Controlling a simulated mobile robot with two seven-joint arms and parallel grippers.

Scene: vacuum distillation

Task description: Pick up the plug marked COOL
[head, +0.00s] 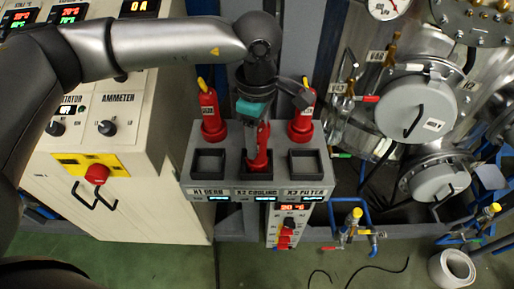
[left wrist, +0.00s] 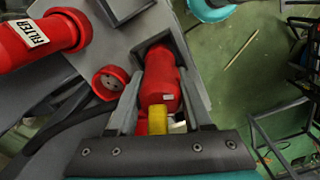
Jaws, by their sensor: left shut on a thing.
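A red plug (head: 258,150) is between the fingers of my left gripper (head: 257,128), at the middle socket of the grey panel (head: 241,139), marked X2 COOLING. In the left wrist view the plug (left wrist: 160,80) has a yellow end, and the gripper's two grey fingers flank it. Its small label is unreadable. Its far end is at the dark square opening, and how deep it sits is unclear. The right one reads FILTER in the left wrist view (left wrist: 35,38).
A round red holder (left wrist: 110,82) is empty between the rear plugs. The left socket (head: 208,163) and right socket (head: 305,164) are empty. A control cabinet (head: 120,190) stands left; metal vessels (head: 415,110) stand right. The green floor in front is mostly clear.

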